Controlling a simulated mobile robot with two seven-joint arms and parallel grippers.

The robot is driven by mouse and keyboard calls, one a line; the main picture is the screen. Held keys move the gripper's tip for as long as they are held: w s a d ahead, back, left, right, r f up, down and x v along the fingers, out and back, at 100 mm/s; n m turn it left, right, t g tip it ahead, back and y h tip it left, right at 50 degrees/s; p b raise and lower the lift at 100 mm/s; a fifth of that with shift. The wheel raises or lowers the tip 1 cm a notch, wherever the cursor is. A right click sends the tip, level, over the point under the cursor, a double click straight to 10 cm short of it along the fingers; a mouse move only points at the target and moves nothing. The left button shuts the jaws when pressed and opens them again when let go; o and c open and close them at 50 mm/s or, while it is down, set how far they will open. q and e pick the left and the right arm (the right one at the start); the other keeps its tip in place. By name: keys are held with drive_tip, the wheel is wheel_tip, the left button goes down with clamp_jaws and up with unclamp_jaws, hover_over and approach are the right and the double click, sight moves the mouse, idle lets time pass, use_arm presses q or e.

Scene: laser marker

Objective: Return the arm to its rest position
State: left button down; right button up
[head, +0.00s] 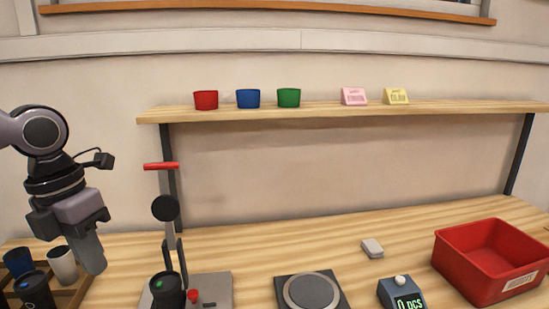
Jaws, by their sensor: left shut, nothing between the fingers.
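My left gripper (92,262) hangs from my left arm at the left of the head view, pointing down. Its fingers are shut with nothing between them. A dark blue cup (18,261) and a black cup (35,290) are also in the tray. To the right of the gripper stands a grey-based machine (215,290) with a red handle (161,166) and a black cup-like piece (167,292) in front. My right gripper is out of view.
A round-plated device (311,292) and a small display unit (402,292) stand at the front. A red bin (470,262) is at the right, with a small grey block (372,248) nearby. A shelf (340,111) holds three coloured cups and two signs. The bench's middle back is clear.

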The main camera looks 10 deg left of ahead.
use_arm(q)
drive_tip(key=w+d+f+n+t+h, duration=0.2)
drive_tip(key=w+f+n+t+h, duration=0.35)
drive_tip(key=n+t+h, duration=0.45)
drive_tip(key=s+a+f+n+t+y, duration=0.2)
drive_tip(key=s+a+f+n+y, duration=0.1)
drive_tip(key=f+n+y, duration=0.55)
drive_tip(key=s+a+f+n+t+y, duration=0.15)
drive_tip(key=a+f+n+y, duration=0.3)
drive_tip(key=n, duration=0.65)
drive_tip(key=s+d+f+n+g+h, duration=0.2)
drive_tip(key=s+d+f+n+g, duration=0.7)
drive_tip(key=s+d, duration=0.7)
drive_tip(key=w+f+m+t+h+b, duration=0.1)
drive_tip(key=w+f+t, duration=0.1)
drive_tip(key=f, duration=0.4)
drive_tip(key=w+d+f+m+t+h, duration=0.1)
drive_tip(key=w+f+t, duration=0.2)
drive_tip(key=f, duration=0.3)
drive_tip(key=shift+w+f+m+t+b, duration=0.35)
drive_tip(key=shift+f+b, duration=0.05)
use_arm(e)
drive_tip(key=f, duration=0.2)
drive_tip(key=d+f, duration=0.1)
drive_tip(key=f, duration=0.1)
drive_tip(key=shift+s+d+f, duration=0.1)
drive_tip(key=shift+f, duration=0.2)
